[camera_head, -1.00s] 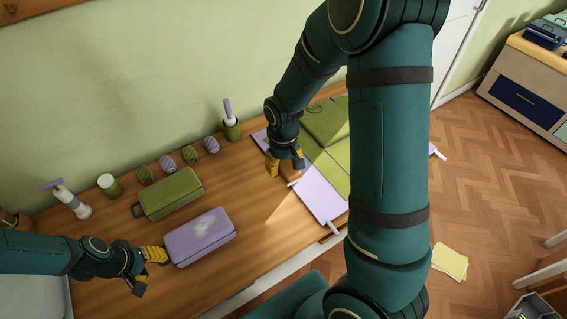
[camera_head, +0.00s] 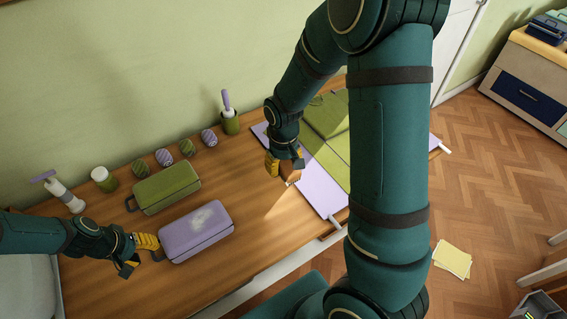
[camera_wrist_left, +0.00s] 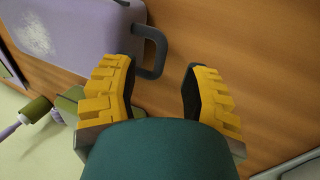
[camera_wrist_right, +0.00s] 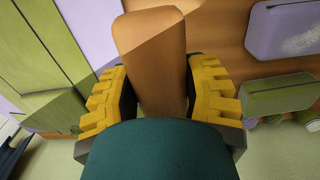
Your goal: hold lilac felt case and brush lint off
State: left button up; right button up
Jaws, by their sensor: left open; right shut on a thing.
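The lilac felt case (camera_head: 180,244) lies on the wooden table with a pale patch of lint (camera_head: 203,218) on its top. It also shows in the left wrist view (camera_wrist_left: 88,22), with its dark handle (camera_wrist_left: 160,58) between the fingers. My left gripper (camera_head: 147,256) is open around that handle at the case's left end. My right gripper (camera_head: 284,172) is shut on a brown wooden piece (camera_wrist_right: 152,60), apparently the brush. It is well right of the case, near the lilac and green panels. Any bristles are hidden.
A green case (camera_head: 166,190) lies just behind the lilac one. Lilac and green panels (camera_head: 318,186) lie right. Table between case and panels is clear.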

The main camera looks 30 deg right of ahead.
aim_at(152, 254)
pick_arm(q)
jog(key=b+x, duration=0.1)
jog(key=x, duration=0.1)
jog(key=shift+f, duration=0.3)
pick_arm(e)
notch_tip(152, 254, down, 2)
jog(key=shift+f, duration=0.15)
pick_arm(q)
jog(key=shift+s+d+f+b, duration=0.15)
jog(key=shift+f+b, duration=0.15)
jog(key=shift+b, duration=0.25)
pick_arm(e)
jog(key=shift+s+a+f, duration=0.1)
jog(key=shift+f, duration=0.1)
pick_arm(q)
jog(key=shift+d, duration=0.1)
jog(key=shift+c, duration=0.5)
grip_shut()
grip_release()
jog(key=shift+w, duration=0.2)
jog(key=shift+r, duration=0.1)
jog(key=v, duration=1.2)
jog(key=shift+s, duration=0.1)
